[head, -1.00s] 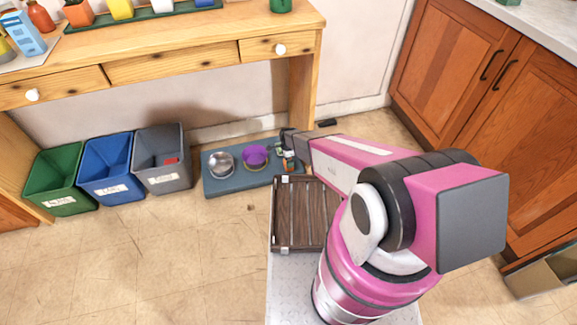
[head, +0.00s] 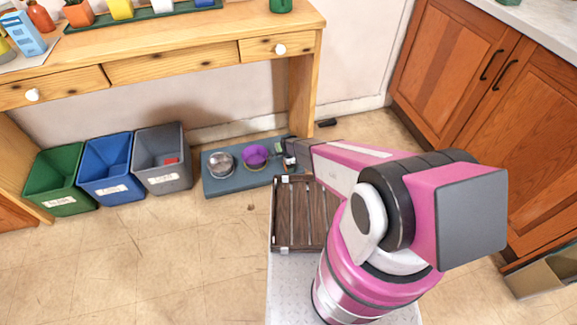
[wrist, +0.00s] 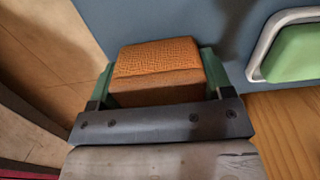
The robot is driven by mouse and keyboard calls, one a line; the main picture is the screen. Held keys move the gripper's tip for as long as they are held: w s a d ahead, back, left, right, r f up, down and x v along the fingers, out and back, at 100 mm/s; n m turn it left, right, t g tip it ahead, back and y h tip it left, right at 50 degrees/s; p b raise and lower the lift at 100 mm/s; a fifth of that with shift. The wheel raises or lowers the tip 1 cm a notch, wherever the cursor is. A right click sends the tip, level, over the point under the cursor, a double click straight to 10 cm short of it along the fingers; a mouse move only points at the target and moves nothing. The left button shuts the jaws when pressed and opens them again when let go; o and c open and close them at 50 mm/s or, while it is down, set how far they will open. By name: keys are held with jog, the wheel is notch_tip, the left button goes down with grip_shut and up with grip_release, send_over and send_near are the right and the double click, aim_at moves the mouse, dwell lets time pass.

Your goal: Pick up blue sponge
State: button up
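My gripper (wrist: 158,82) has its two green fingers on either side of an orange-brown block (wrist: 156,58) with a textured top, seen in the wrist view. I see no clear gap between the fingers and the block, but whether they press on it I cannot tell. The underside of the block is hidden. A blue-grey mat (wrist: 225,22) lies behind it. In the head view my gripper (head: 289,160) is small and low at the right end of that mat (head: 225,186). I see no blue sponge in either view.
A silver bowl (head: 221,164) and a purple bowl (head: 256,156) stand on the mat. A green item in a pale frame (wrist: 294,52) is beside the block. A dark slatted crate (head: 300,215) stands nearer. Green, blue and grey bins (head: 163,170) are left, and a wooden desk (head: 170,66) is above.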

jog(key=shift+r, duration=0.1)
jog(key=shift+c, duration=0.4)
jog(key=shift+r, duration=0.55)
jog(key=r, duration=0.3)
jog(key=shift+s+a+r, duration=0.3)
jog(key=shift+s, duration=0.1)
jog(key=s+a+r, duration=0.6)
jog(key=s+a, duration=0.1)
jog(key=shift+s+a, duration=0.15)
jog(key=shift+s, duration=0.2)
